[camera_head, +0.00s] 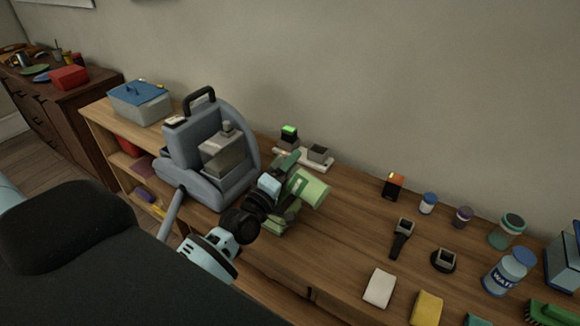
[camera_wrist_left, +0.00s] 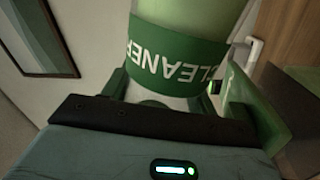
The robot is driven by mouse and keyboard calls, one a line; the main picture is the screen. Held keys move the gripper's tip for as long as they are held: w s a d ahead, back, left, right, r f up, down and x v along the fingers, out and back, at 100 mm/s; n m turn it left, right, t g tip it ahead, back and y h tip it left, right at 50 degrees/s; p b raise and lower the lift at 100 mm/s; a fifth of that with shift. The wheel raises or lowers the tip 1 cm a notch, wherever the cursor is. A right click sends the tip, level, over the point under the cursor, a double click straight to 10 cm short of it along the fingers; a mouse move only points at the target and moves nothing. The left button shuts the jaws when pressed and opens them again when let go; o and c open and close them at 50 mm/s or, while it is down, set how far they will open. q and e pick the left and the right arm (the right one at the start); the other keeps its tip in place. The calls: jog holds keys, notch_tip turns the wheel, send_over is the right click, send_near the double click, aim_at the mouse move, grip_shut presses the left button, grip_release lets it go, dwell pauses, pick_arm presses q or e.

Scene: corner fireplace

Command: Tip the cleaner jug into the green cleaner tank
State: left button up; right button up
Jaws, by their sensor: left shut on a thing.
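My left gripper (camera_head: 288,196) is shut on the cleaner jug (camera_head: 311,189), a pale green container held above the wooden counter, right of the grey machine. The jug looks tilted in the head view. In the left wrist view the jug (camera_wrist_left: 190,18) shows its dark green band reading "CLEANER", upside down, between the green fingers (camera_wrist_left: 185,95). Its mouth is not visible. The grey machine (camera_head: 180,147) has a black handle and a grey capped tank (camera_head: 223,152) at its front. I cannot clearly make out the green cleaner tank. My right gripper is not in view.
Jars (camera_head: 507,230), a white card (camera_head: 379,288), a yellow sponge (camera_head: 426,308) and small devices stand farther right. A blue-lidded bin (camera_head: 141,103) stands left.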

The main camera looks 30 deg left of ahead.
pick_arm(q)
jog(key=shift+f+n+y, duration=0.2)
jog(key=shift+f+n, duration=0.1)
jog(key=shift+n, duration=0.4)
jog(key=shift+f+n+y, duration=0.2)
jog(key=shift+f+n, duration=0.05)
jog(key=shift+n, duration=0.45)
dwell(1.3)
